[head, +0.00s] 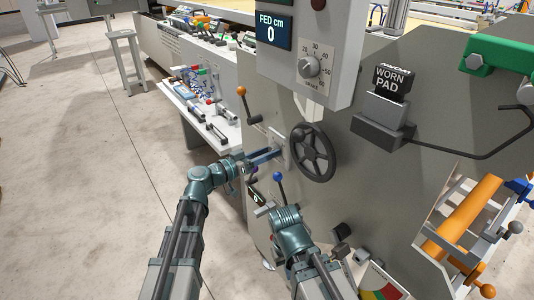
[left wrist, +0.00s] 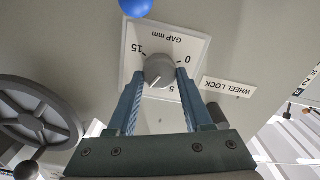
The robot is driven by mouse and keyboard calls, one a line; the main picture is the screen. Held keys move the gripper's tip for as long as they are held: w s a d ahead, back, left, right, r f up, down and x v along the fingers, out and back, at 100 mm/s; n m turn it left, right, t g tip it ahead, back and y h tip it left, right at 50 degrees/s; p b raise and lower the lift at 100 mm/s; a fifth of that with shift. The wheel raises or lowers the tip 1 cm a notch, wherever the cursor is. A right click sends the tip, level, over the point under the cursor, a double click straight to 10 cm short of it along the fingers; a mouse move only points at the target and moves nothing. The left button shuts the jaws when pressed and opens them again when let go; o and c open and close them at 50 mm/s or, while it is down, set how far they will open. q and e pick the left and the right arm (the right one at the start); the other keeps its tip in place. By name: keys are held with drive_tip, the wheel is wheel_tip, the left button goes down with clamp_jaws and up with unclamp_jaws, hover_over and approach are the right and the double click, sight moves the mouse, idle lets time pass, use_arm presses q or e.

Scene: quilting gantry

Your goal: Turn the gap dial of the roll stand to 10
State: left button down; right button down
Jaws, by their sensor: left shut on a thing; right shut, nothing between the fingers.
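The gap dial (left wrist: 159,71) is a grey round knob on a white plate (left wrist: 199,45) marked GAP mm, upside down in the left wrist view. The 15, 0 and 5 show; the 10 is not visible. The knob's pale mark points down and slightly left, past the 5. My left gripper (left wrist: 158,80) is shut on the knob, one finger on each side. In the head view, my left gripper (head: 274,154) reaches the plate (head: 281,141) and hides the knob. My right gripper (head: 261,206) is shut and empty, lower down near the stand.
A dark handwheel (head: 313,153) is right of the dial. A blue-ball lever (head: 279,177) is just below it, and an orange-ball lever (head: 242,91) is above left. A WHEEL LOCK label (left wrist: 228,87) is beside the plate. A control box (head: 310,50) overhangs above. Open floor lies left.

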use_arm(q)
drive_tip(key=shift+s+f+m, duration=0.1)
drive_tip(key=shift+m, duration=1.1)
drive_tip(key=shift+c, duration=1.5)
unclamp_jaws()
drive_tip(key=shift+a, duration=0.1)
drive_tip(key=v, duration=1.3)
drive_tip(key=shift+s+a, duration=0.25)
